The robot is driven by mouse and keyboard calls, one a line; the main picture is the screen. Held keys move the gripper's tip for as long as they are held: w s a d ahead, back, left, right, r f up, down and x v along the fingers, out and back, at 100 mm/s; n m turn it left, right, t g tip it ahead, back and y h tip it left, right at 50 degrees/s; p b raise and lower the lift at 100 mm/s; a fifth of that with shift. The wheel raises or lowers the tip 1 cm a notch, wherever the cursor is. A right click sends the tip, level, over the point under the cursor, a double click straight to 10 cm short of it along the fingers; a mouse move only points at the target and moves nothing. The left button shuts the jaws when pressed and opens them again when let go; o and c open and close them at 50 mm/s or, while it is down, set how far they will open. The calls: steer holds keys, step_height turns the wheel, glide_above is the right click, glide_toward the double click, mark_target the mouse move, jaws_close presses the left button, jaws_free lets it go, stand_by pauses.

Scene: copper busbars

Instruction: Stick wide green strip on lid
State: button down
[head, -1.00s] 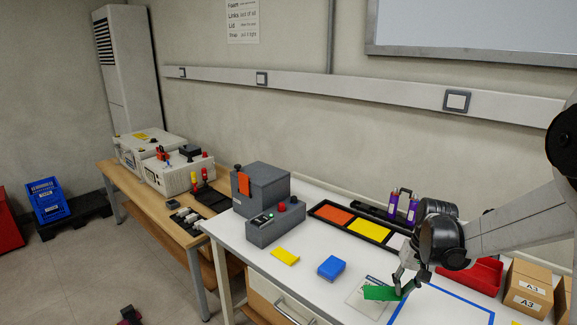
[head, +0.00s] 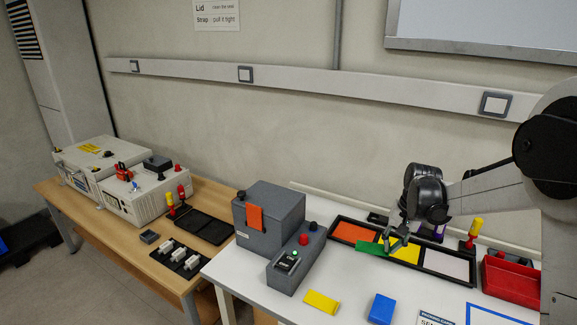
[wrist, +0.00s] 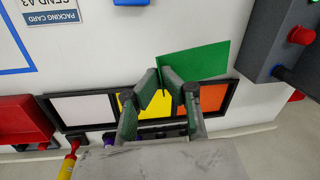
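The wide green strip (head: 370,248) is pinched at one end by my gripper (head: 393,246), above the tray of coloured cards. In the wrist view, the fingertips (wrist: 167,76) close at the corner of the green strip (wrist: 198,60), which sticks out flat to the upper right. I cannot tell for sure which surface is the task's lid. A pale case (head: 88,152) with a yellow label on its top stands on the wooden table, beside a second pale case (head: 145,195) with terminals.
The black tray (head: 335,217) holds orange, yellow and pale cards. A grey machine (head: 268,215) with an orange flap stands to the left. A yellow strip (head: 322,302) and a blue block (head: 381,308) lie on the white table. A red bin (head: 512,278) is at right.

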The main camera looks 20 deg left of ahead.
steer(key=w+a+r+p, duration=0.3)
steer(key=a+r, duration=0.1)
steer(key=a, duration=0.4)
steer(key=w+a+r+p, duration=0.3)
steer(key=w+a, duration=0.1)
steer(key=a, duration=0.4)
step_height(320, 180, up, 6)
steer(key=m+p, duration=0.2)
steer(key=p, duration=0.3)
glide_above(286, 201)
steer(key=shift+d+r+y, duration=0.15)
steer(key=shift+d+y, duration=0.15)
steer(key=shift+d, duration=0.05)
steer(key=shift+a, duration=0.15)
steer(key=shift+d+b+x, duration=0.25)
steer(key=shift+x, duration=1)
steer(key=shift+d+b+x, duration=0.2)
steer(key=shift+d+x, duration=0.05)
steer(key=shift+x, duration=1)
steer(key=shift+b+x, duration=0.7)
steer(key=shift+x, duration=0.15)
steer(key=shift+d+f+b, duration=0.25)
steer(key=shift+f+b, duration=0.05)
steer(key=shift+b, duration=0.25)
steer(key=c, duration=2.4)
jaws_free()
steer(key=o, duration=0.6)
steer(key=shift+c, duration=0.2)
